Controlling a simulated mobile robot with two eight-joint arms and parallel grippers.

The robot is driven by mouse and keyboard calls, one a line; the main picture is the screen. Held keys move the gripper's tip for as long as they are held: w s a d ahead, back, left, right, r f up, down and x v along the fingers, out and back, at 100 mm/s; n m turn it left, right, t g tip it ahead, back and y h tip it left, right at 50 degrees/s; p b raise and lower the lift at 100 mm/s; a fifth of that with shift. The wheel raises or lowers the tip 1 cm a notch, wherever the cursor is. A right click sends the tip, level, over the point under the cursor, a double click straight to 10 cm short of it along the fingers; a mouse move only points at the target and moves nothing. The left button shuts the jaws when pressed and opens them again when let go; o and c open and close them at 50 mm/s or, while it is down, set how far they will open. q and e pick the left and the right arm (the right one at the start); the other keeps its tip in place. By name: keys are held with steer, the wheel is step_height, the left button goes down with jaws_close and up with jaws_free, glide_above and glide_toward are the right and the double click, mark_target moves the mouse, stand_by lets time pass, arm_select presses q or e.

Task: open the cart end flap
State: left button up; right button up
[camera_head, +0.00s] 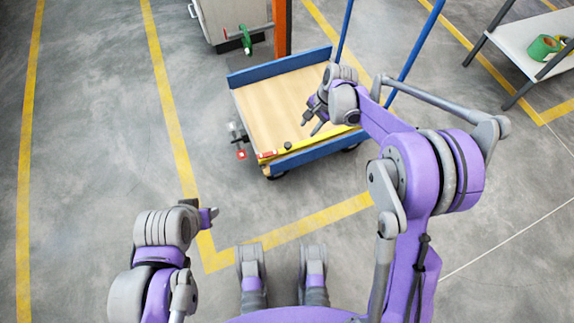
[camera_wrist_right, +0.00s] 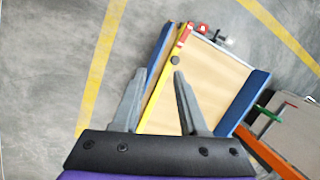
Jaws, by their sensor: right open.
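The cart (camera_head: 270,100) has a light wooden deck and blue edges. Its yellow end flap (camera_head: 316,146) stands along the near edge, beside the blue end bar, with a red-and-white mark at its left end. A dark round knob (camera_head: 287,146) sits by the flap. My right gripper (camera_head: 312,125) is open above the deck near the flap. In the right wrist view, the yellow flap (camera_wrist_right: 159,92) passes between the open fingers, and I see no contact. My left gripper (camera_head: 209,217) is left of the cart, away from it; its jaws are unclear.
A red knob (camera_head: 241,154) on a latch sticks out at the cart's left corner. A grey machine (camera_head: 222,20) with a green handle and an orange post stand behind. A white table (camera_head: 520,42) with green tape rolls is at the upper right. Floor left of the cart is clear.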

steer(key=w+a+f+m+b, duration=0.1)
steer(key=w+f+b, duration=0.1)
steer(key=f, duration=0.5)
steer(key=w+a+f+m+g+b, duration=0.1)
steer(key=f, duration=0.7)
steer(key=w+a+f+m+g+y+b, duration=0.1)
steer(key=w+f+m+b, duration=0.1)
steer(key=f, duration=0.6)
steer(key=shift+w+f+b, duration=0.25)
steer(key=shift+w+b, duration=0.05)
steer(key=shift+b, duration=0.05)
steer(key=b, duration=0.3)
glide_above(287, 169)
steer(key=f, duration=1)
steer(key=shift+w, duration=0.25)
arm_select(q)
steer(key=s+f+x, duration=0.1)
steer(key=s+x, duration=0.1)
steer(key=x, duration=0.7)
steer(key=shift+f, duration=0.35)
arm_select(e)
jaws_close()
